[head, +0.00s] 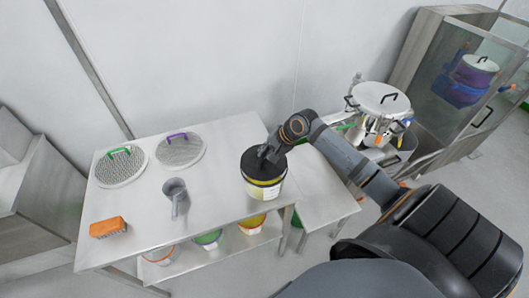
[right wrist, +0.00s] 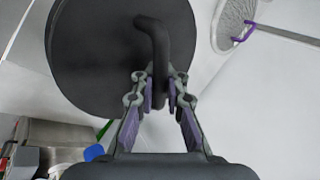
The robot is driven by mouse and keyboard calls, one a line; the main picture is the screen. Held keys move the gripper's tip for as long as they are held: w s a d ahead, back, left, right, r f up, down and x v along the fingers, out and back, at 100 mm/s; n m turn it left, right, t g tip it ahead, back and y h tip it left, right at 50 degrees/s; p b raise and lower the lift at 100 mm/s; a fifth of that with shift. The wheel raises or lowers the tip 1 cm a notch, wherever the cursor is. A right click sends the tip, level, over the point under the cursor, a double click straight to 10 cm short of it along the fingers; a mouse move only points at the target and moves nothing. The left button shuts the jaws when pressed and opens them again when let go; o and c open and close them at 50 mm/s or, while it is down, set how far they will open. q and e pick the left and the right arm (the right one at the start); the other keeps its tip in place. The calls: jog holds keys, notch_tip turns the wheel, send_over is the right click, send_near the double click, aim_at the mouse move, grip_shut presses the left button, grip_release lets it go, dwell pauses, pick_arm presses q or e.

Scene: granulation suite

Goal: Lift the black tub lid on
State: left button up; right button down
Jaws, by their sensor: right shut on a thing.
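The black tub lid (head: 250,168) is a dark round disc with a bent handle (right wrist: 155,45). In the head view it lies over the mouth of a yellow tub with a white label (head: 263,190), at the right end of the steel table. I cannot tell whether the lid is fully seated or slightly above the rim. My right gripper (head: 268,154) is shut on the lid's handle from above, and in the right wrist view its fingers (right wrist: 160,98) sit on both sides of the handle's lower end. The tub is hidden in the wrist view. My left gripper is not in view.
The steel table (head: 215,205) also bears two round sieves, one green-handled (head: 121,168) and one purple-handled (head: 180,152), a grey scoop (head: 175,192) and an orange brush (head: 108,227). Several tubs stand on the shelf below. A lidded steel vessel (head: 380,99) stands at the right.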

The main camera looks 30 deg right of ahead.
jog(key=shift+f+b, duration=0.35)
jog(key=shift+f, duration=0.65)
dwell(0.3)
jog(key=c, duration=1.3)
grip_release()
jog(key=v, duration=0.6)
jog(key=shift+s+d, duration=0.1)
jog(key=shift+d, duration=0.1)
jog(key=shift+s+r, duration=0.3)
jog(key=shift+r, duration=0.35)
